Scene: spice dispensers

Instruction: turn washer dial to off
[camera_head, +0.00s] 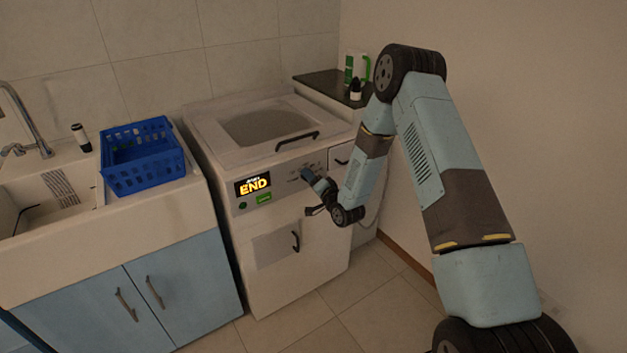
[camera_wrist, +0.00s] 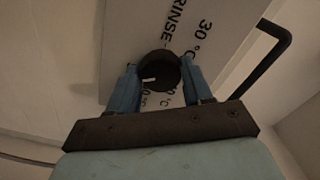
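In the wrist view the washer dial (camera_wrist: 159,70) is a round black knob with a white mark pointing left in the picture. Printed labels such as RINSE and 30 °C surround it. My gripper (camera_wrist: 160,82) has one finger on each side of the dial, and both fingers appear to press against it. In the head view my gripper (camera_head: 314,192) is at the right part of the panel and hides the dial.
A black lid handle (camera_head: 297,141) lies above the panel, and a door handle (camera_head: 295,241) is below. A blue basket (camera_head: 143,156) sits beside the sink at left. Bottles (camera_head: 355,88) stand on the dark counter behind. Open tiled floor (camera_head: 365,300) lies in front.

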